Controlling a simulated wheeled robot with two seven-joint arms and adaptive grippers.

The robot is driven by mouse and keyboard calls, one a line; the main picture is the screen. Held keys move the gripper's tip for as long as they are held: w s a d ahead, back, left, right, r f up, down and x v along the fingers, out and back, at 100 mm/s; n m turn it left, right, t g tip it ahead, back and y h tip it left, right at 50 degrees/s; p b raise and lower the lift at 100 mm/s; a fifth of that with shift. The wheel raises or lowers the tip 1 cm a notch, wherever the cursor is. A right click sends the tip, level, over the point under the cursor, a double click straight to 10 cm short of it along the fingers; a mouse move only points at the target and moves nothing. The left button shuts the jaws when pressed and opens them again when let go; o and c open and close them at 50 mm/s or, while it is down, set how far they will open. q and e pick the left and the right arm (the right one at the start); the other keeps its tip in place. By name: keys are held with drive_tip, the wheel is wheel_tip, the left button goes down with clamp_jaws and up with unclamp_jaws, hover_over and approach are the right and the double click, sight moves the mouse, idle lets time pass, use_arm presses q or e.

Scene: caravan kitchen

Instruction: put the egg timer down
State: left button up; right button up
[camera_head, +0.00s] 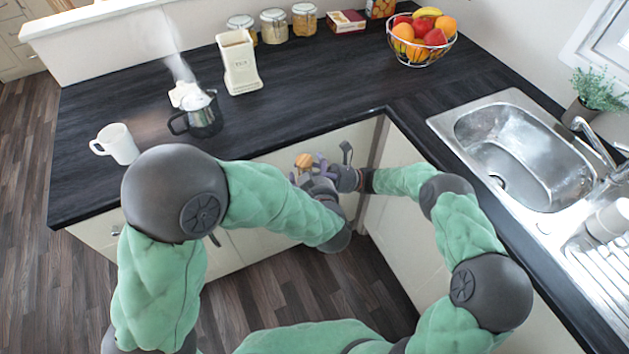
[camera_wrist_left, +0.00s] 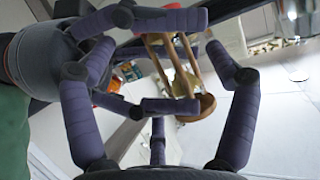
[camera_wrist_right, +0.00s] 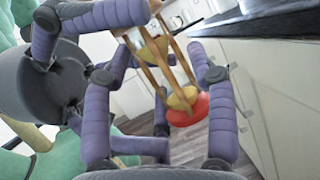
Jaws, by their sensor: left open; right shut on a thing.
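The egg timer is a small wooden-framed hourglass (camera_wrist_right: 165,62) with slim posts, a glass bulb and a reddish round end. In the head view only a round orange-brown end (camera_head: 303,160) shows clearly; the hands hide the rest. My right gripper (camera_head: 326,166) is shut on the timer, held in the air in front of the counter edge. My left gripper (camera_head: 303,174) is open, close beside the timer and the right gripper. In the left wrist view the timer (camera_wrist_left: 182,72) lies tilted near its spread fingers; I cannot tell whether they touch it.
The dark counter (camera_head: 320,90) has free room in its middle. A sink (camera_head: 510,155) is at right.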

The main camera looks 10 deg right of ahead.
use_arm(q)
drive_tip(key=shift+w+f, duration=0.2)
drive_tip(key=shift+w, duration=0.3)
drive_tip(key=c, duration=1.2)
drive_tip(key=shift+c, duration=0.4)
use_arm(e)
drive_tip(key=shift+s+a, duration=0.1)
drive_tip(key=o, duration=1.3)
